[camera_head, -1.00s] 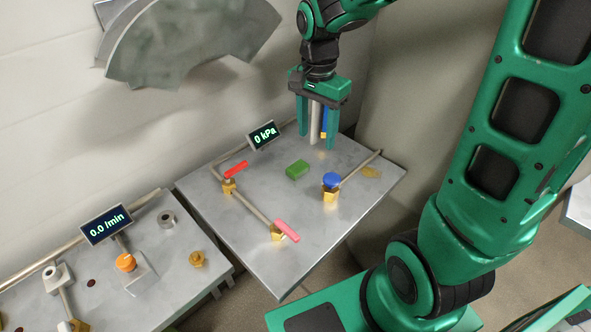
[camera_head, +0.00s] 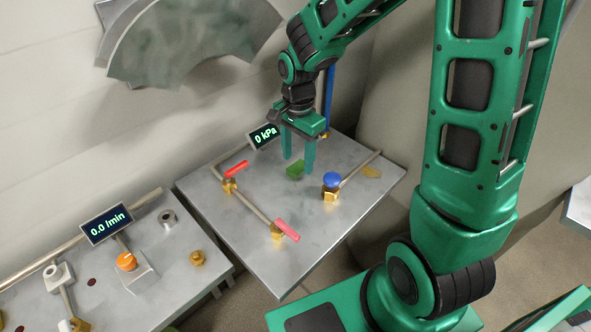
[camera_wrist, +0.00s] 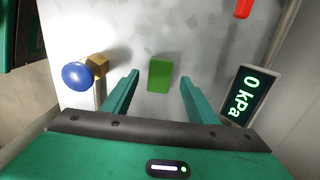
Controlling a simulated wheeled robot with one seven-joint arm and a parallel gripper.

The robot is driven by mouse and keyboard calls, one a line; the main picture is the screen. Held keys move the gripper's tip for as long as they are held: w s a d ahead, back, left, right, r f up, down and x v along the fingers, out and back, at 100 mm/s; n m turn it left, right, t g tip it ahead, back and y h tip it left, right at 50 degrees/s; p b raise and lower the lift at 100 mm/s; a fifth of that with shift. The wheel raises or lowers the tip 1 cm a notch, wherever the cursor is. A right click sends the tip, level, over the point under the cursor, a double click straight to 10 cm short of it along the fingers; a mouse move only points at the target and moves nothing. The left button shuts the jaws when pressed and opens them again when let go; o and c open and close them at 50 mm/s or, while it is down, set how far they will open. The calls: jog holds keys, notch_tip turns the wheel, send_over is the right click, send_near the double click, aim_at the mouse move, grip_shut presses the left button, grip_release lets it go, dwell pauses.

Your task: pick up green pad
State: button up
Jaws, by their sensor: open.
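The green pad (camera_head: 294,169) is a small flat block lying on the grey metal table top (camera_head: 225,232). In the wrist view the green pad (camera_wrist: 160,74) lies ahead of and between my two fingers. My gripper (camera_head: 299,162) is open and empty above the table, with its fingers close to the pad in the head view. In the wrist view the tips of my gripper (camera_wrist: 160,78) stand apart on either side of the pad, with a gap on each side. I cannot tell the exact height of the fingertips over the table.
A blue knob (camera_head: 332,180) on a brass valve stands right of the pad. Two red-handled valves (camera_head: 236,169) (camera_head: 287,229) sit on a pipe to the left. A "0 kPa" display (camera_head: 264,136) stands behind. A second bench (camera_head: 180,262) is at the left.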

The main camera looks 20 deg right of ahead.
jog(key=shift+f, duration=1.35)
jog(key=shift+c, duration=0.7)
jog(key=c, duration=1.1)
jog(key=shift+o, duration=0.2)
jog(key=shift+r, duration=0.5)
jog(key=r, duration=0.3)
jog(key=shift+s+a+r, duration=0.2)
jog(key=shift+a+r, duration=0.15)
jog(key=s+a+r, duration=0.5)
jog(key=a+r, duration=0.1)
jog(key=a, duration=0.3)
jog(key=shift+s+r, duration=0.15)
jog(key=shift+s, duration=0.15)
